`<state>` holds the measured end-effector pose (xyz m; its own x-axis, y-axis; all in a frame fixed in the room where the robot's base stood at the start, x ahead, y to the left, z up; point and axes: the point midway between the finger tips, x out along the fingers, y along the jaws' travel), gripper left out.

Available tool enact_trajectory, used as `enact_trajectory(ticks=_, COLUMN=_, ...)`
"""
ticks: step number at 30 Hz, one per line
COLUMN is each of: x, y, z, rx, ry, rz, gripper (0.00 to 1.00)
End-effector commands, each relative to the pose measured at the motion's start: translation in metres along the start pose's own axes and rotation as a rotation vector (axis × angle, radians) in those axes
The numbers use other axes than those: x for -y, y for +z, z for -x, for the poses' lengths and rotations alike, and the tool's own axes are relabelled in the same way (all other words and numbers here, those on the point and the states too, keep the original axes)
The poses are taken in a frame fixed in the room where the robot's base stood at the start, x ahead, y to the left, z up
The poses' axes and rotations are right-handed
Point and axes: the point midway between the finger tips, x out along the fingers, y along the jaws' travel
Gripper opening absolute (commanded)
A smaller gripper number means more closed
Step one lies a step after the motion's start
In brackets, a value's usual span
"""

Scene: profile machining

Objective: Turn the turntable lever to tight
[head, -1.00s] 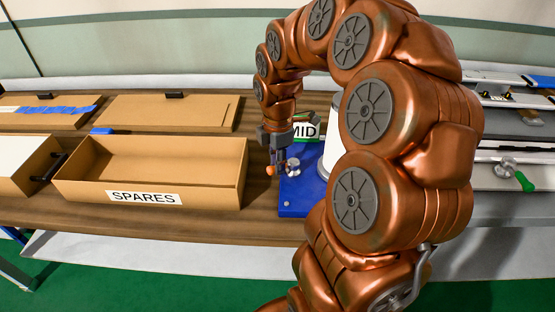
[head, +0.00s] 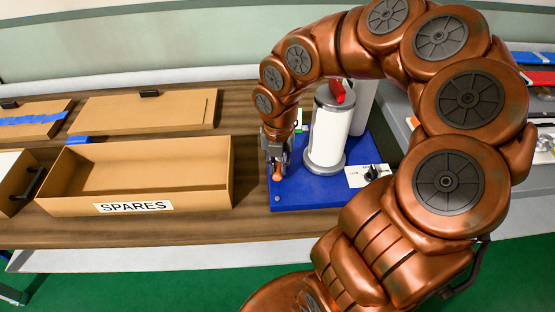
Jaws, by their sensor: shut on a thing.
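The blue base plate (head: 318,194) sits on the wooden bench, right of the SPARES box. A white cylinder with a metal foot (head: 327,138) stands on it. My gripper (head: 277,166) points down over the base's left edge and is shut on the orange ball knob (head: 279,177), which I take to be the lever's end. The lever's arm and hub are hidden by my gripper, so its angle cannot be told. A white label plate with a black knob (head: 372,173) is at the base's right; its text is too small to read.
The open cardboard SPARES box (head: 218,190) stands close left of my gripper. A red part (head: 337,91) is on top of the white cylinder. A flat cardboard box (head: 145,108) lies behind. My own arm covers much of the right side.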

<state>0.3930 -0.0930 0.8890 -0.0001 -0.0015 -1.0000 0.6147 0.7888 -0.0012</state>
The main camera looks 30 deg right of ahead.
Motion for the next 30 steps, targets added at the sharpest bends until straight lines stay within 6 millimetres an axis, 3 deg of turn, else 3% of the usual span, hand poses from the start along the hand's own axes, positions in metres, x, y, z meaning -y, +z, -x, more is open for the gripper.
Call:
enact_trajectory(ticks=12, x=0.0091, y=0.0006, z=0.0009, rx=-0.002, ry=0.001, rz=0.179, gripper=0.00)
enact_trajectory(ticks=28, x=0.0103, y=0.0011, z=0.0002, rx=0.000, ry=-0.002, rz=0.205, gripper=0.00)
enact_trajectory(ticks=29, x=0.0103, y=0.0012, z=0.0001, rx=0.000, ry=-0.002, rz=0.205, gripper=0.17)
enact_trajectory(ticks=30, x=0.0103, y=0.0012, z=0.0001, rx=0.000, ry=-0.002, rz=0.205, gripper=0.22)
